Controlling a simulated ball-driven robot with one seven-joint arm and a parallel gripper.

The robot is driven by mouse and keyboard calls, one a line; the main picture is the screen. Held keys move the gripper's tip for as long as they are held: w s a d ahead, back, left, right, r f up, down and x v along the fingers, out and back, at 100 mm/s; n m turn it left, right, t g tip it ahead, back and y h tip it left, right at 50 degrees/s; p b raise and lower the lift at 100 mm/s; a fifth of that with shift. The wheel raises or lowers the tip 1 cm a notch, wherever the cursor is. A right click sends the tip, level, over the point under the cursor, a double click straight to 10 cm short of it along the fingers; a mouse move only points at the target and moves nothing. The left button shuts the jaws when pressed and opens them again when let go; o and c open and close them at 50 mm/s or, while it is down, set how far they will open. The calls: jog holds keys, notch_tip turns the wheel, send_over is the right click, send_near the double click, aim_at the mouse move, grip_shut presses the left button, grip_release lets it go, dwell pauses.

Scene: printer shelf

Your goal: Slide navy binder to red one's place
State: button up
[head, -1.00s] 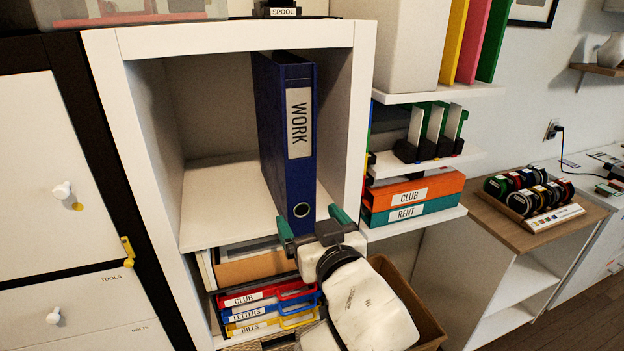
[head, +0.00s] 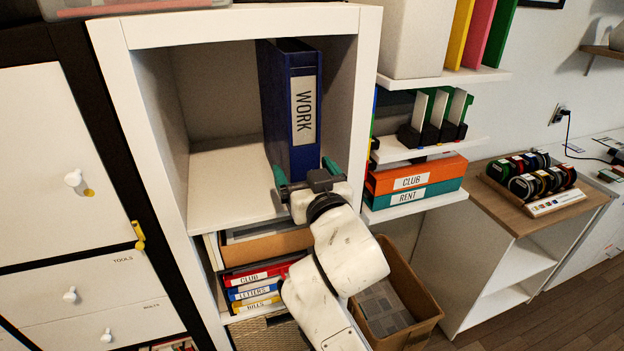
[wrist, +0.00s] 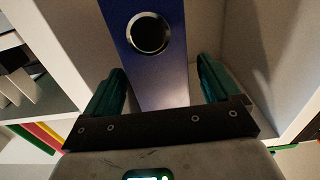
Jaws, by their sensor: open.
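The navy binder (head: 303,110), labelled WORK, stands upright in the right part of the open white cubby. Its spine and round finger hole also show in the wrist view (wrist: 158,70). My gripper (head: 306,174) is open in front of the binder's lower spine, at about the height of the cubby floor. In the wrist view its two green fingers (wrist: 160,90) stand apart, one on each side of the binder's lower spine; I cannot tell whether they touch it. No red binder shows inside the cubby; the space left of the navy binder is empty.
The cubby's white floor (head: 225,185) is bare to the left. Labelled trays (head: 258,285) sit below. Shelves to the right hold orange and teal boxes (head: 415,182). A brown bin (head: 412,285) stands below right. The cubby's right wall is close to the binder.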

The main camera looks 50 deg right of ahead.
jog(key=shift+p+x, duration=0.5)
jog(key=shift+x, duration=1.9)
grip_shut()
